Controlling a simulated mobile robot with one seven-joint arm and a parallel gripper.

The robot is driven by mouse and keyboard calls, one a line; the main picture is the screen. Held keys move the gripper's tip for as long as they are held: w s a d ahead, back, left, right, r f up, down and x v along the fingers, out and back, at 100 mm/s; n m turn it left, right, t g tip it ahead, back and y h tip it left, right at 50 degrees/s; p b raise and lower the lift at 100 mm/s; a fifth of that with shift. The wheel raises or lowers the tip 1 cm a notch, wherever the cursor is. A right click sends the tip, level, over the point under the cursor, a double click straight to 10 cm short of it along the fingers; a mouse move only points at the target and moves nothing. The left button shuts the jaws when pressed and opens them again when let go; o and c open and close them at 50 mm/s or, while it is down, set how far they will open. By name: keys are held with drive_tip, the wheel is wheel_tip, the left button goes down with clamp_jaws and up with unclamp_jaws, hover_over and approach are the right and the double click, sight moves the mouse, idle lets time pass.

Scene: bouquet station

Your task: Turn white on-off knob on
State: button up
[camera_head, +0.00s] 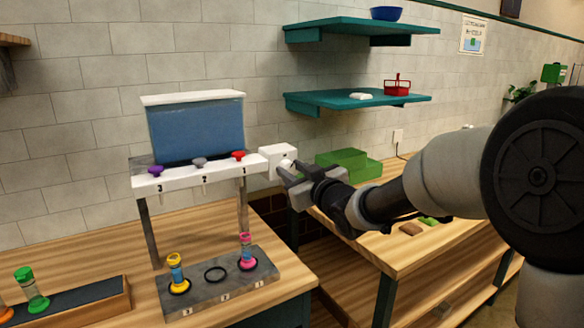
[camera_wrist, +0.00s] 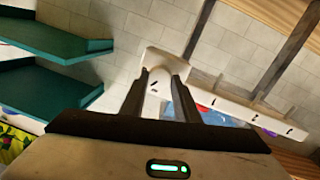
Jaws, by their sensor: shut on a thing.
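The white on-off knob (camera_wrist: 159,84) sits on the front of a small white box (camera_head: 274,153) at the right end of the water dispenser. My gripper (camera_head: 285,172) reaches this box from the right and is shut on the knob. In the wrist view, the two dark fingers (camera_wrist: 165,82) stand on either side of the knob, with a small dark mark showing on it. The fingers hide most of the knob in the head view, so I cannot tell its exact setting.
The dispenser tank (camera_head: 196,128) holds blue liquid above purple, grey and red valves. A grey rack (camera_head: 218,291) below carries a yellow and a pink vial beside an empty ring. Teal shelves (camera_head: 350,101) hang above.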

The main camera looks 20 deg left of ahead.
drive_tip(key=m+p, duration=0.2)
drive_tip(key=m, duration=0.1)
drive_tip(key=m+p, duration=0.2)
drive_tip(key=m, duration=0.1)
drive_tip(key=shift+w+d+r+g+p, duration=0.15)
drive_tip(key=shift+r+g+p, duration=0.05)
drive_tip(key=shift+g+p, duration=0.2)
drive_tip(key=m+p, duration=0.3)
drive_tip(key=m, duration=0.1)
drive_tip(key=shift+f+g+p, duration=0.15)
drive_tip(key=shift+g+p, duration=0.15)
drive_tip(key=shift+p, duration=0.05)
drive_tip(key=shift+f+m, duration=0.1)
drive_tip(key=shift+m, duration=0.3)
drive_tip(key=o, duration=1)
drive_tip(key=shift+o, duration=0.2)
drive_tip(key=v, duration=1.7)
drive_tip(key=shift+d+p, duration=0.35)
drive_tip(key=shift+f, duration=0.1)
